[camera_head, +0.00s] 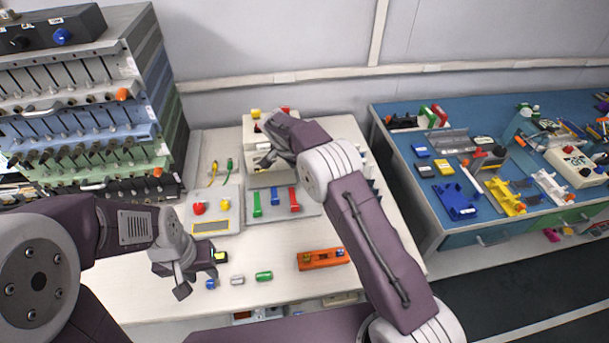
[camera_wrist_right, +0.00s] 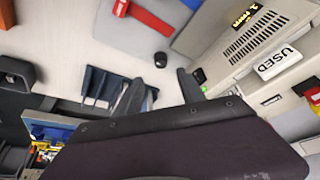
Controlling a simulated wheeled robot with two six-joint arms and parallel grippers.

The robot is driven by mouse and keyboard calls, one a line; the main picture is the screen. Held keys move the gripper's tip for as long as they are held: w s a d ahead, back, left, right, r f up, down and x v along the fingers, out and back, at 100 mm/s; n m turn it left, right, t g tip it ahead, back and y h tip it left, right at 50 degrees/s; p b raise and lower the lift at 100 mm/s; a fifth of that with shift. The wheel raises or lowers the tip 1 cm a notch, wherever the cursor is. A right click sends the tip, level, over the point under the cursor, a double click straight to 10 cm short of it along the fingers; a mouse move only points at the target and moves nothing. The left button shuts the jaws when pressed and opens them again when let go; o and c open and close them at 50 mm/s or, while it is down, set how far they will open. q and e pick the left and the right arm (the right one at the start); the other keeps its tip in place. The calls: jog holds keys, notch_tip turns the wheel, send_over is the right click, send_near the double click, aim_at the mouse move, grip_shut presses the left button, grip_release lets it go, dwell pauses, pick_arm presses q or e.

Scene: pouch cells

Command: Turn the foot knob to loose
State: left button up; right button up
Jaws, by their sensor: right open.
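My left gripper (camera_head: 201,276) is open, low over the front left of the table.
A grey tray (camera_head: 275,213) holds green, blue and red bars. A panel (camera_head: 212,222) with red and yellow buttons lies left of it. An orange holder (camera_head: 323,259) and small blue, grey and green pieces lie in front. A blue bench (camera_head: 400,137) stands to the right.

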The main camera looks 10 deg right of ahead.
jog(key=x, duration=0.9)
jog(key=shift+w+f, duration=0.15)
jog(key=shift+w, duration=0.05)
grip_shut()
